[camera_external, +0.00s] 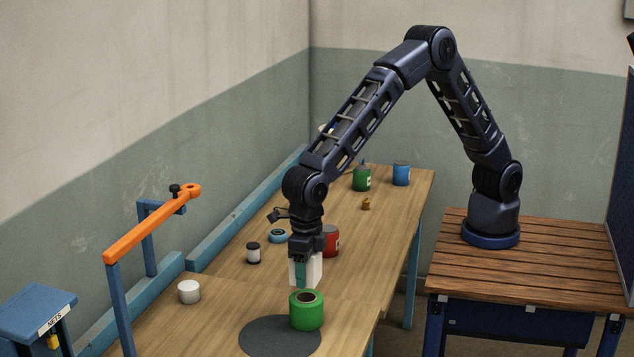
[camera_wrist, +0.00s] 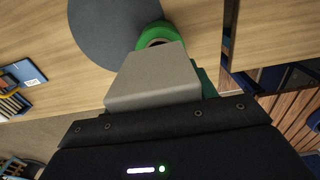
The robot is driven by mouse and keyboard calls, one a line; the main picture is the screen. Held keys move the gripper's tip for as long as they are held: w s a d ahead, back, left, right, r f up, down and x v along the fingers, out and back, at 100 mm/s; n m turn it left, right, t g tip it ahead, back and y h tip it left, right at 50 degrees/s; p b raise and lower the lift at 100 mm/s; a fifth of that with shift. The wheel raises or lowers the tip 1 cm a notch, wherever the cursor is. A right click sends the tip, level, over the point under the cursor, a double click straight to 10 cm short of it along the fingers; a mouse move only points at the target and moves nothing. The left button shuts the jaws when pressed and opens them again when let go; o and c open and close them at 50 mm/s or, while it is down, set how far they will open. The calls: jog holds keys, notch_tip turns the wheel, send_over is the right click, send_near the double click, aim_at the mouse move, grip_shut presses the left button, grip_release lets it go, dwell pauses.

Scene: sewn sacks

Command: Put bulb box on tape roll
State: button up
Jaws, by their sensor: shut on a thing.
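The bulb box (camera_external: 312,272) is a white box with a teal-green face, held upright in my gripper (camera_external: 304,262). My gripper points down and is shut on it. The tape roll (camera_external: 307,315) is a green ring standing on the table, partly over a dark round patch (camera_external: 262,337). In the external view the box is just above and behind the roll, and I cannot tell if they touch. In the wrist view the pale box end (camera_wrist: 152,78) covers part of the green roll (camera_wrist: 157,32). The fingertips are mostly hidden there.
A red can (camera_external: 331,241), a blue tape roll (camera_external: 278,236), a small dark-lidded jar (camera_external: 253,253) and a white jar (camera_external: 189,291) stand around the wooden table. A green bottle (camera_external: 362,178) and blue can (camera_external: 401,174) stand farther back. An orange bar (camera_external: 150,227) rises at left.

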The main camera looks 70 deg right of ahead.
aim_at(306, 297)
jog(key=shift+f, duration=2.15)
jog(key=shift+f, duration=0.1)
jog(key=o, duration=1)
notch_tip(306, 297, up, 12)
jog(key=shift+r, duration=0.15)
